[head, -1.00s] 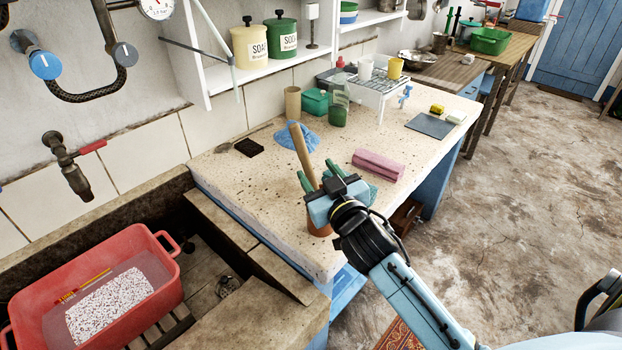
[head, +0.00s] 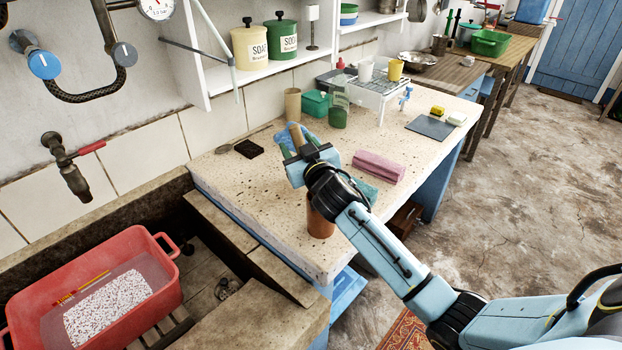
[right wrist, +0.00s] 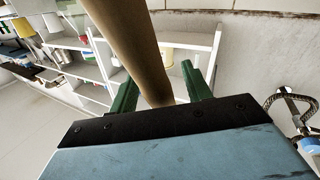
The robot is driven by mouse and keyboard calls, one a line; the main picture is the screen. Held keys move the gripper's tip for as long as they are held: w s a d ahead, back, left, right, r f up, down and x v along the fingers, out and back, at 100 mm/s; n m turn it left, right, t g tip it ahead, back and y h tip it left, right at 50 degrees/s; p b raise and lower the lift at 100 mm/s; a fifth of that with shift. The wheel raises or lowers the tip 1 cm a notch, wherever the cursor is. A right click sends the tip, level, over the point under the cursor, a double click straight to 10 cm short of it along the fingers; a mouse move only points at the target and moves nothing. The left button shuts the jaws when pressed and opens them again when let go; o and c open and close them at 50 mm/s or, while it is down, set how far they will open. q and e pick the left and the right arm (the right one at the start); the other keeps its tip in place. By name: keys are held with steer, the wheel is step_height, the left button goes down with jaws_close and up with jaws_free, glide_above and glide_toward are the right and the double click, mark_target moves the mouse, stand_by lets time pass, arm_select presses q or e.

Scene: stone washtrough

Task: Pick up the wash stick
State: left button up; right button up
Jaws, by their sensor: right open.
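The wash stick is a plain wooden rod. Its upper end (head: 296,132) shows above my right gripper in the head view. A brown pot (head: 320,217) stands below the gripper near the counter's front edge; the gripper hides the stick's lower part. In the right wrist view the stick (right wrist: 140,45) rises between the two green fingers. My right gripper (right wrist: 158,80) is open, with a finger on each side of the stick and a gap visible at the right finger. My left gripper is not in view.
The speckled counter (head: 235,200) holds a pink folded cloth (head: 378,167), a green bottle (head: 338,112) and a wire rack (head: 375,90). A red basin (head: 150,325) sits in the stone trough at left. The counter's left part is mostly clear.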

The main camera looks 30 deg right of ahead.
jaws_close()
stand_by(0.3)
